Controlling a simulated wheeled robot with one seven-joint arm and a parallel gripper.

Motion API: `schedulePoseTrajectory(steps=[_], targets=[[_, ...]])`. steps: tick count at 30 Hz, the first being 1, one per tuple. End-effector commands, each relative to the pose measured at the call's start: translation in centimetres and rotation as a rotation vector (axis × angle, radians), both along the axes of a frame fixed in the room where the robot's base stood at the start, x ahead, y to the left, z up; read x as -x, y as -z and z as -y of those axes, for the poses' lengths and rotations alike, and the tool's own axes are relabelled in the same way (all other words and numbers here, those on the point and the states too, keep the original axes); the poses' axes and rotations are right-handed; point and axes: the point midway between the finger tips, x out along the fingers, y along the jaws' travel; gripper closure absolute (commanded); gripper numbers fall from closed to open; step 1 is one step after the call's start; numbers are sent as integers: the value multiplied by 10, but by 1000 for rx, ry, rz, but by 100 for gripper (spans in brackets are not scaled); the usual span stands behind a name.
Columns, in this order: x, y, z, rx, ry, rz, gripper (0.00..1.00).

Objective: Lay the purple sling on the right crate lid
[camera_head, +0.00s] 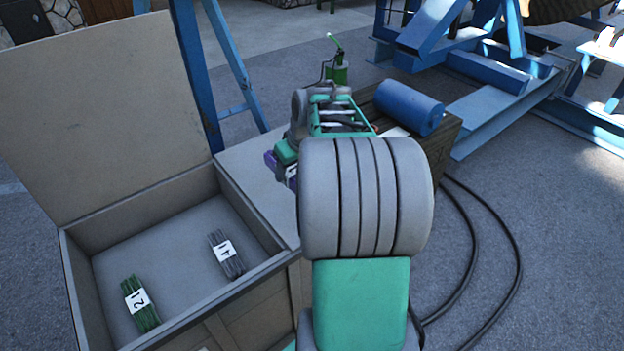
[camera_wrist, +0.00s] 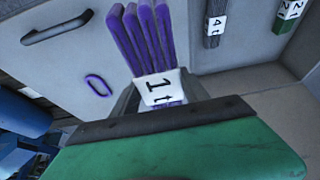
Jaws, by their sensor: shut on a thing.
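The purple sling (camera_wrist: 148,35) is a folded bundle of strands with a white "1t" tag. My gripper (camera_wrist: 160,100) is shut on it near the tag. In the head view the sling (camera_head: 270,159) shows only as a small purple piece beside my arm, which hides most of the gripper. The right crate lid (camera_head: 250,178) is closed, flat and grey. In the wrist view the lid (camera_wrist: 120,60) lies behind the sling, with a dark handle (camera_wrist: 57,27) and a small purple ring (camera_wrist: 97,85). I cannot tell whether the sling touches the lid.
The left compartment is open, its lid (camera_head: 110,110) raised. Inside lie a green sling (camera_head: 140,303) and a grey sling (camera_head: 226,254), both tagged. A blue roll (camera_head: 408,107) lies on a dark wooden surface at the right. Blue steel frames and black cables (camera_head: 478,250) are around.

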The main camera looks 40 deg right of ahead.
Motion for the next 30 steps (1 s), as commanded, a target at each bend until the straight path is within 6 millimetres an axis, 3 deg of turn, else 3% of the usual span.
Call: schedulePoseTrajectory(steps=[4, 11, 15, 23, 27, 30], targets=[[-24, 10, 11, -2, -4, -2, 100], [-85, 40, 35, -2, -2, -2, 100], [-108, 73, 44, -2, -1, -3, 100], [-130, 101, 53, -1, 0, 0, 100], [-128, 124, 52, -1, 0, -1, 100], [-129, 128, 53, 1, 0, 2, 100]])
